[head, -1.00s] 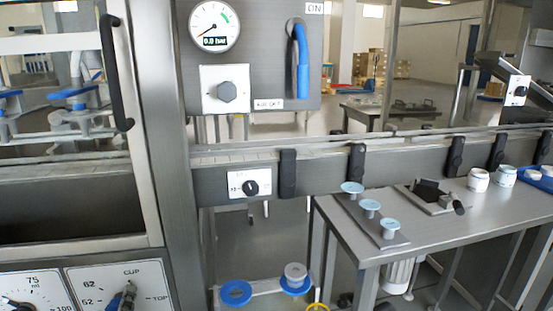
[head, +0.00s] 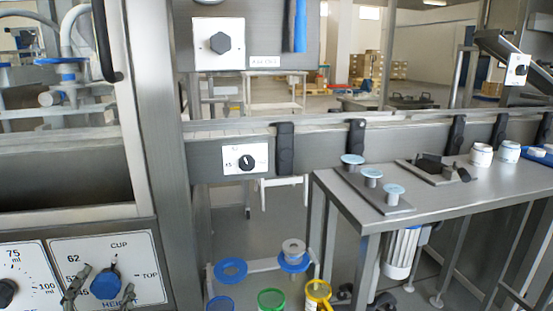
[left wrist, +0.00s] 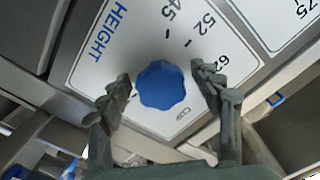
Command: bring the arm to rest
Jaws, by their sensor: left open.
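My left gripper (head: 92,288) is at the lower left of the head view, in front of the cup height panel (head: 140,259). Its fingers are apart, on either side of the blue knob (head: 107,284). The left wrist view shows the same blue knob (left wrist: 162,86) between the two open fingers of the gripper (left wrist: 160,84), with a visible gap on each side. The panel (left wrist: 95,62) carries the words HEIGHT and CUP and the marks 45, 52 and 62. My right gripper is not in view.
A second dial panel (head: 22,281) is beside the height panel. The machine's door handle (head: 104,40) is above. A steel table (head: 425,205) at right holds jars (head: 481,155) and blue-topped pieces (head: 371,177). Coloured buckets (head: 271,299) stand low in the middle.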

